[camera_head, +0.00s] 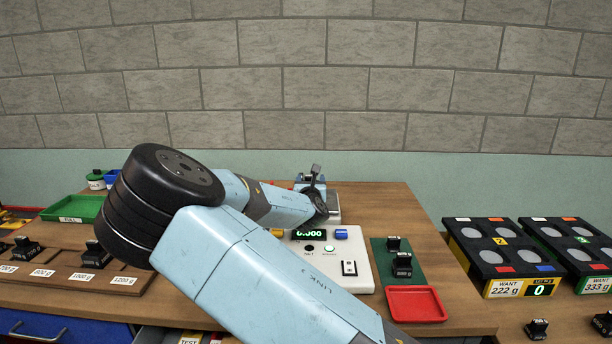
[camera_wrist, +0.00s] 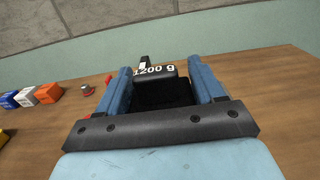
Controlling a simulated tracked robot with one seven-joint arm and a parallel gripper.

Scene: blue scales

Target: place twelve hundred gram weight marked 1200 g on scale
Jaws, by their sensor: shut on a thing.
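My gripper (camera_head: 312,178) is at the back of the table, near the far end of the scale. In the wrist view my gripper (camera_wrist: 165,88) is shut on a black weight (camera_wrist: 155,90) with white lettering 1200 g on it. The weight sits between the two blue fingers. The scale (camera_head: 355,250) is a pale box with a green display reading 0.000, lamps and a switch. A metal part (camera_head: 334,203) shows behind it, partly hidden by my arm. I cannot tell whether the weight touches the scale.
A wooden rack (camera_head: 60,278) with labelled black weights stands at left. A green tray (camera_head: 72,208) lies behind it. Black four-well stations (camera_head: 500,245) stand at far right.

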